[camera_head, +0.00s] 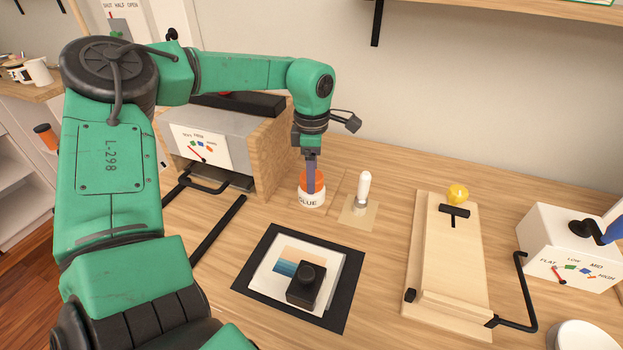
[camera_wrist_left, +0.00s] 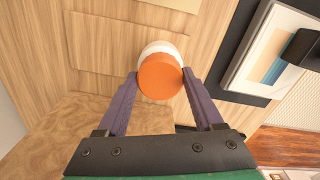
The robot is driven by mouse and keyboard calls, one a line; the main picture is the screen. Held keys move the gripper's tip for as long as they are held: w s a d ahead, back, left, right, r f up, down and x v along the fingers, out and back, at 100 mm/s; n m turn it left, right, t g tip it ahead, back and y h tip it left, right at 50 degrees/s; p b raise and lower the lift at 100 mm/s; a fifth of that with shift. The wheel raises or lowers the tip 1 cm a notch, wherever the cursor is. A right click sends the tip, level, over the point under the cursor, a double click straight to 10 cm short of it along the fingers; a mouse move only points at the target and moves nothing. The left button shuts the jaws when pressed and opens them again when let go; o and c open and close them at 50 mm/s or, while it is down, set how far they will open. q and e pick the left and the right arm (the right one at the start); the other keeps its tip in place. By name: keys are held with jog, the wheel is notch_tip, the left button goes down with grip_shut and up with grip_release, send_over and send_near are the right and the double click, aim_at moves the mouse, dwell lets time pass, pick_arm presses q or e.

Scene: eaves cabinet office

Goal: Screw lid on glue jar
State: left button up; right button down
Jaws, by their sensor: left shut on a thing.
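The white glue jar (camera_head: 311,199) stands upright on the wooden table, with "GLUE" on its side. An orange lid (camera_head: 317,183) sits on top of the jar, and in the left wrist view the orange lid (camera_wrist_left: 160,76) covers most of the white jar (camera_wrist_left: 159,47). My left gripper (camera_head: 312,178) points straight down over the jar. In the left wrist view its two purple fingers (camera_wrist_left: 160,80) are shut on the lid from both sides. Whether the lid is fully seated cannot be told. My right gripper is not in view.
A white-handled brush (camera_head: 364,188) stands right of the jar. A grey box with a dial (camera_head: 205,149) and wood panel is close on the left. A black mat (camera_head: 342,310) with a picture and black block lies in front; a wooden board (camera_head: 440,255) is at right.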

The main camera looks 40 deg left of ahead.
pick_arm(q)
jog(key=shift+m, duration=0.8)
